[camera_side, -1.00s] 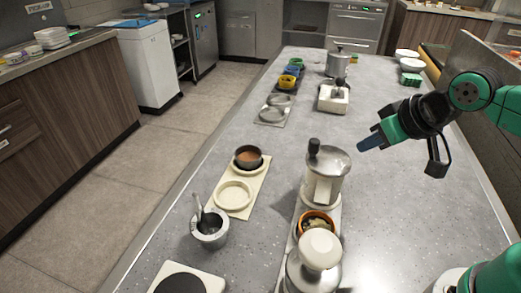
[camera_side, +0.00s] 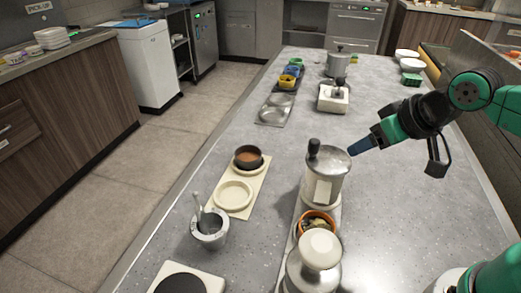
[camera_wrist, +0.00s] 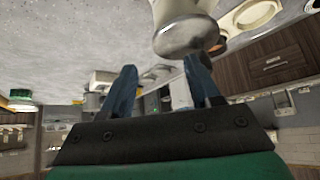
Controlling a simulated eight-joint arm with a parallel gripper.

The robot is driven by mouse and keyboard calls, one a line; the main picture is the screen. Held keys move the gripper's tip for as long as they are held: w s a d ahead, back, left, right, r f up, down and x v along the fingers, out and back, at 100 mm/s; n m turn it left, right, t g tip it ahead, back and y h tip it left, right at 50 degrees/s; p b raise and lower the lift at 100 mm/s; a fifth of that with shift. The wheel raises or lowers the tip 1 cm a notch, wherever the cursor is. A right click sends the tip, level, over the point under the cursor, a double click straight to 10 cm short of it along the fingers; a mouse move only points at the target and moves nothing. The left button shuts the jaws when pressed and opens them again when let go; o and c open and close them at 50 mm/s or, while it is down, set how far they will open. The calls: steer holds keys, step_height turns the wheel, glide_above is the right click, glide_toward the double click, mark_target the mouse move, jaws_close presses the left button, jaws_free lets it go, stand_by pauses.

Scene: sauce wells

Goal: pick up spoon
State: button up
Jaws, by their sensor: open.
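No clear spoon shows. A pale grey handle (camera_side: 198,207) leans up out of a small grey cup (camera_side: 210,236) at the front left; I cannot tell if it is a spoon or a pestle. My gripper (camera_side: 357,148) is in the air at the right, beside the lidded steel pot (camera_side: 325,185) and well apart from the cup. In the wrist view my gripper (camera_wrist: 160,75) has its two blue fingers spread with nothing held between them. The pot's rounded metal end (camera_wrist: 188,38) shows just beyond the fingers there.
An orange-rimmed bowl (camera_side: 317,217) and a second lidded pot (camera_side: 315,268) stand in front of the steel pot. A cream tray (camera_side: 251,199) holds a brown-filled dark bowl (camera_side: 247,156). A white box (camera_side: 333,104) stands behind. The counter's right side is mostly clear.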

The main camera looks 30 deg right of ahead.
steer(key=shift+m+g+y, duration=0.5)
steer(key=shift+m+g, duration=0.2)
steer(key=shift+g, duration=0.2)
steer(key=w+a+r, duration=0.1)
steer(key=a, duration=0.1)
steer(key=w+a+r, duration=0.1)
steer(key=a, duration=0.1)
steer(key=w+a+r, duration=0.1)
steer(key=w+a, duration=0.1)
steer(key=w+a+m+g, duration=0.1)
steer(key=w+a+g, duration=0.15)
steer(key=a, duration=0.35)
steer(key=m+g, duration=0.3)
glide_above(199, 209)
steer(key=shift+t+h, duration=0.25)
steer(key=shift+h, duration=0.15)
steer(key=f, duration=0.4)
steer(key=shift+w+d+f, duration=0.1)
steer(key=shift+w+d, duration=0.15)
steer(key=shift+w, duration=0.05)
steer(key=shift+a+f, duration=0.25)
steer(key=shift+f, duration=2.7)
jaws_close()
